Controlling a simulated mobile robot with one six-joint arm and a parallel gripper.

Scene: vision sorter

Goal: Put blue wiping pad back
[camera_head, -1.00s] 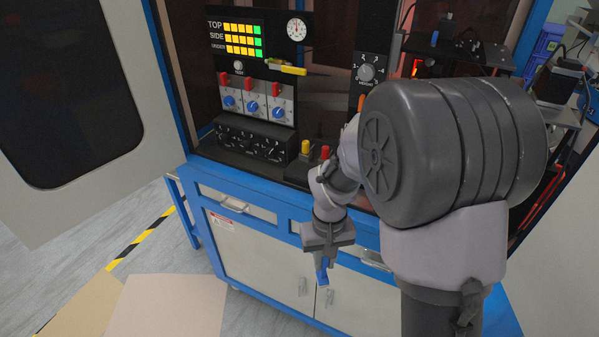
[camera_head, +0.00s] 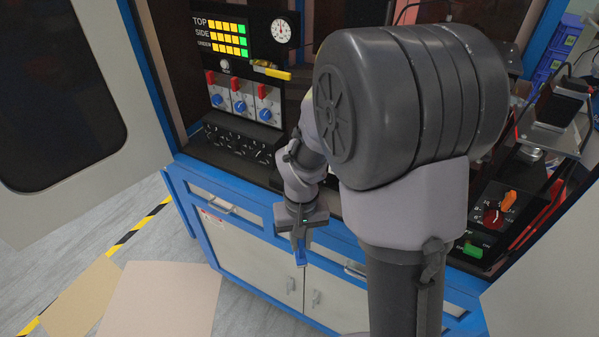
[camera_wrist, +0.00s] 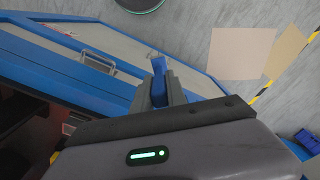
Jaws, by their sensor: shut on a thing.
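The blue wiping pad (camera_wrist: 159,67) is between the fingertips of my gripper in the wrist view. My gripper (camera_head: 299,243) is shut on it and points down in front of the cabinet's blue front edge. In the head view a small blue part of the pad (camera_head: 301,256) shows below the fingers. The pad is held in the air, apart from the cabinet doors behind it. Much of it is hidden by the fingers.
The blue-framed machine cabinet (camera_head: 250,223) fills the middle, with switch panels (camera_head: 240,100) above. A green button box (camera_head: 474,249) and an orange knob (camera_head: 508,201) are at right. The open white door (camera_head: 70,110) stands left. Cardboard sheets (camera_head: 165,300) lie on the floor.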

